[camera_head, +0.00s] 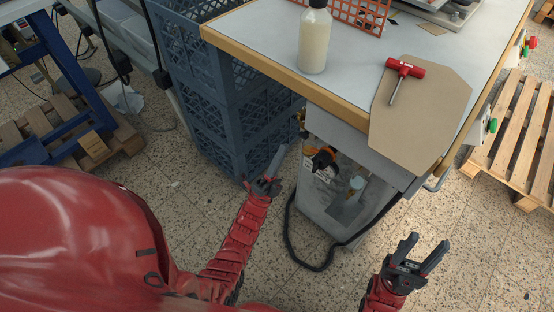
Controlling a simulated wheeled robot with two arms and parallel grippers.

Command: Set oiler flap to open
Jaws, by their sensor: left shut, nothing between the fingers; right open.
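My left gripper (279,153) is shut and empty, in front of the grey cabinet under the table, near its left side. My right gripper (424,249) is open and empty over the floor, right of the cabinet. The cabinet (372,213) has an open recess with an orange and black part (323,160) and a pale cylindrical part (356,184) inside. A small brass-coloured fitting (300,116) sits at the cabinet's upper left. I cannot tell which of these parts is the oiler flap, nor its position. The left gripper appears apart from these parts.
Blue crates (215,110) stand left of the cabinet. Pallets (515,130) stand right.

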